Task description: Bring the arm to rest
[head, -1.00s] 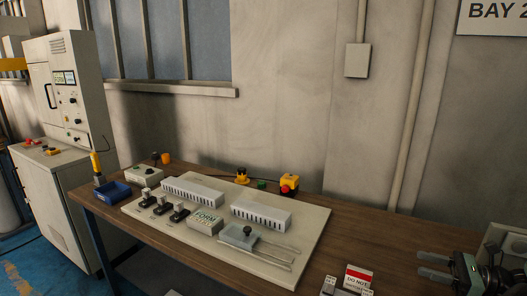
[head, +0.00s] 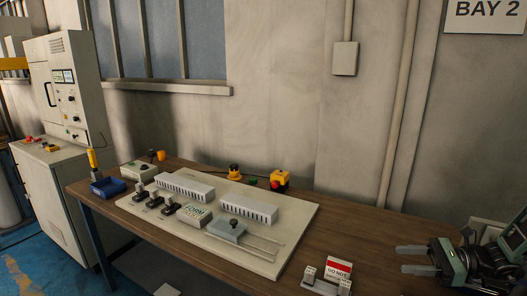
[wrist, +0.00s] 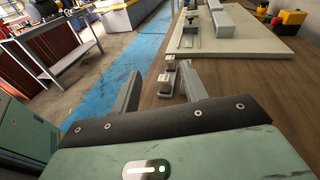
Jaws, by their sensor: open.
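My gripper (head: 413,258) is at the right edge of the head view, over the right end of the wooden bench (head: 378,235). Its two fingers are spread apart and nothing is between them. In the wrist view my gripper (wrist: 160,92) also shows open, with two small pale-topped blocks (wrist: 167,78) seen beyond the fingertips. In the head view the fingers point left, toward the pale board (head: 290,228), and are clear of it.
The board carries two white slotted blocks (head: 249,207), a grey block (head: 226,229) on rods and several small clamps. A red-and-white sign (head: 338,268) stands near the front edge.

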